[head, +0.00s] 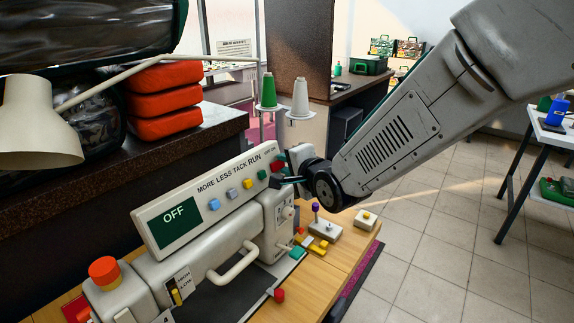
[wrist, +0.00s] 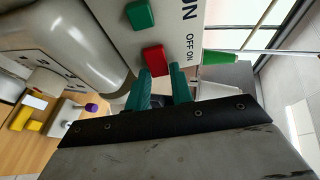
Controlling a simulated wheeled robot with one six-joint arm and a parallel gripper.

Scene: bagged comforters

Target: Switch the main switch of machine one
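The machine (head: 205,250) has a tilted white panel (head: 170,188) whose screen (head: 178,220) reads OFF. The panel carries a row of coloured buttons, labels MORE LESS TACK RUN, and an OFF ON label at its right end. The red switch (head: 278,166) is beside that label; it also shows in the wrist view (wrist: 153,59). My gripper (head: 282,181) is at the panel's right end, close to the red switch. In the wrist view its two teal fingers (wrist: 160,72) stand a little apart, tips just at the red switch. I cannot tell whether they touch it.
A green thread cone (head: 267,91) and a white one (head: 300,98) stand just behind the panel. A red mushroom button (head: 104,271) is at the machine's left front. A lamp shade (head: 38,122) hangs at left. Tiled floor (head: 450,230) is open at right.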

